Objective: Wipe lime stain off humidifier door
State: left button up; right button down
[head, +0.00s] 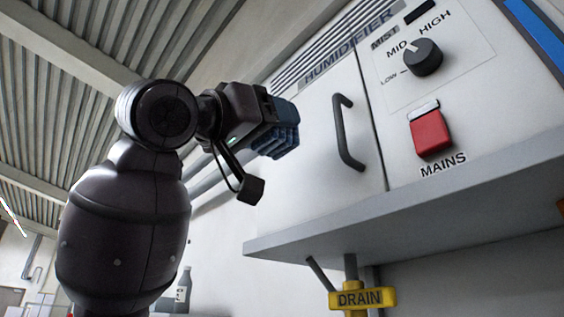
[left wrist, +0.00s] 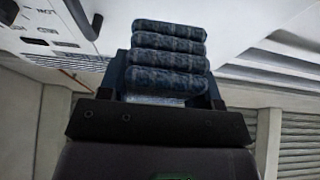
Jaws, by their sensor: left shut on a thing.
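The humidifier door (head: 310,150) is a shut, pale panel with a black bar handle (head: 349,132) near its right edge. My left gripper (head: 270,118) is at the door's left side, shut on a folded dark blue cloth (head: 283,141). In the left wrist view the cloth (left wrist: 168,62) shows as several stacked ribbed folds in front of the jaws, with the pale door behind it. I cannot tell whether the cloth touches the door. No lime stain can be made out; the arm and cloth hide part of the door's left side. My right gripper is not in view.
Right of the door is a panel with a mist dial (head: 423,57) and a red mains switch (head: 430,131). A grey shelf (head: 400,195) juts out below the cabinet. A dark bottle (head: 184,290) stands low behind my arm.

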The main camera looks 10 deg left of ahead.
pick_arm(q)
jog(key=shift+s+a, duration=0.1)
jog(key=shift+s, duration=0.05)
jog(key=shift+s+a, duration=0.9)
jog(key=shift+s, duration=0.25)
